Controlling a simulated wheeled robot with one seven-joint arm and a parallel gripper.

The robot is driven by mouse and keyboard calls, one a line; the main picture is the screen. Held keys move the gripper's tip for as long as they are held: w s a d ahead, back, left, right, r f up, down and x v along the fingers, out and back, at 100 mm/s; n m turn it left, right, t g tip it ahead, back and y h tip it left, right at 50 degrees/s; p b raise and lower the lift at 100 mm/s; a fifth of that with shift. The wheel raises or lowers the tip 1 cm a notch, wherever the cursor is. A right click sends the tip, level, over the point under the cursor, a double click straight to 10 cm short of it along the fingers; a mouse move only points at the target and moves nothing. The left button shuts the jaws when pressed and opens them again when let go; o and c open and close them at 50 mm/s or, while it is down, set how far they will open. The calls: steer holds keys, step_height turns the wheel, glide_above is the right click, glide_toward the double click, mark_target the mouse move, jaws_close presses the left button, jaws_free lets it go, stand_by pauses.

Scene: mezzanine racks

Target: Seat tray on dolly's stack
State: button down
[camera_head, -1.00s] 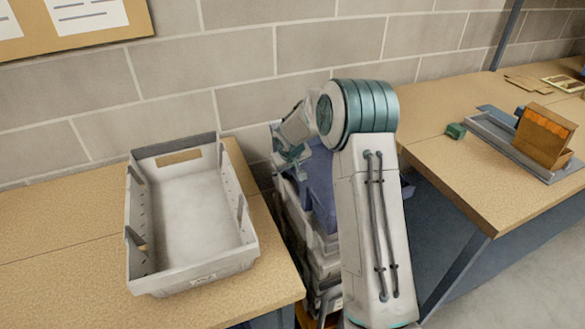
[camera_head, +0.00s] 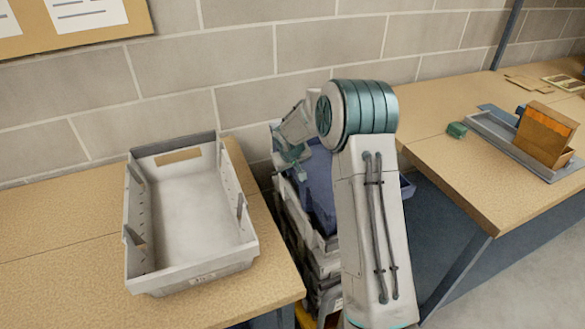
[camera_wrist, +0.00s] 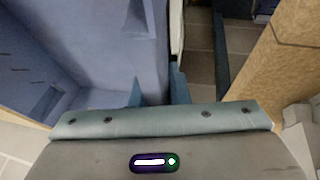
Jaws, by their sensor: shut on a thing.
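The blue tray (camera_head: 320,190) is over the stack of grey trays (camera_head: 322,262) between the two benches, partly hidden behind my arm. In the wrist view the blue tray (camera_wrist: 75,45) fills the left side. My gripper (camera_wrist: 157,88) is shut on its side wall, with one finger on each side. In the head view my gripper (camera_head: 290,160) is at the tray's left edge. I cannot tell whether the tray touches the stack. A bit of yellow-orange dolly (camera_head: 305,316) shows under the stack.
An empty grey-white tray (camera_head: 203,280) stands on the left bench (camera_head: 55,265), close to the stack. The right bench (camera_head: 450,165) carries a grey tray with an orange-brown box (camera_head: 545,135) and a small green block (camera_head: 456,130). A block wall stands close behind.

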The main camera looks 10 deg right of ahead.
steer(key=shift+f, duration=0.2)
steer(key=c, duration=1.7)
jaws_free()
steer(key=shift+s+f, duration=0.1)
steer(key=shift+p+v, duration=0.7)
steer(key=shift+v, duration=1.8)
steer(key=shift+p+v, duration=1.1)
steer(key=shift+v, duration=1.9)
